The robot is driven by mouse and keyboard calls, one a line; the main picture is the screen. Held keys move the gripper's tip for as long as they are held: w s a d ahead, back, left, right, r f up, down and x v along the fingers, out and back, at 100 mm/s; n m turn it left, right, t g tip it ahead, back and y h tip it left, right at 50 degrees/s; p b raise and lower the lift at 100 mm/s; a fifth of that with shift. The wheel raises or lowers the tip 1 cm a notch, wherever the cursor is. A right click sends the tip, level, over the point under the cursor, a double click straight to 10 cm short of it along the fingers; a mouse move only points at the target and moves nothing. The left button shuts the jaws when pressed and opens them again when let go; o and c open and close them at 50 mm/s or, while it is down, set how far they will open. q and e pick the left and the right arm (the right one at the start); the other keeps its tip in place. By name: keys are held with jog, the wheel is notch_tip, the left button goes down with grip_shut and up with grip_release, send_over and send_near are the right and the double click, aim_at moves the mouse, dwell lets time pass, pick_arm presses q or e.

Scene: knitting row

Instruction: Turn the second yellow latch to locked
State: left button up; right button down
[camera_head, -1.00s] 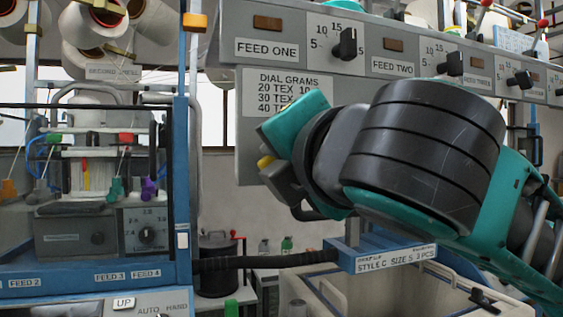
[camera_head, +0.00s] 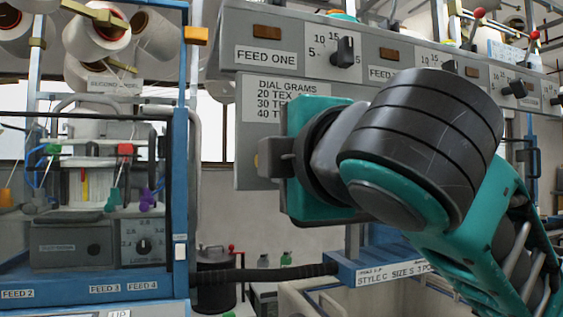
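Several small yellow pieces that may be latches sit among the yarn cones at the upper left: a bar (camera_head: 95,12), a lower bar (camera_head: 122,65) and a piece on the left post (camera_head: 38,44). I cannot tell which is the second latch or whether any is locked. My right arm crosses the middle from the lower right. Its gripper (camera_head: 268,158) points left in front of the dial sign, clear of these pieces; its finger gap is hidden. My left gripper is not in view.
A grey control panel (camera_head: 285,82) with dials runs across the top right, close above my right arm. The blue-framed knitting machine (camera_head: 182,200) stands at the left. A black hose (camera_head: 262,274) runs to a blue labelled bar (camera_head: 345,272) above a pale bin.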

dwell(0.4)
jog(key=c, duration=1.1)
grip_release()
pick_arm(q)
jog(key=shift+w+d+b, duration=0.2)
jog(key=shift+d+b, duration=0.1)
jog(key=shift+b, duration=0.25)
pick_arm(e)
jog(key=shift+v, duration=6.45)
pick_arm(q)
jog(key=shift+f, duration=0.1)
pick_arm(e)
jog(key=shift+w, duration=0.1)
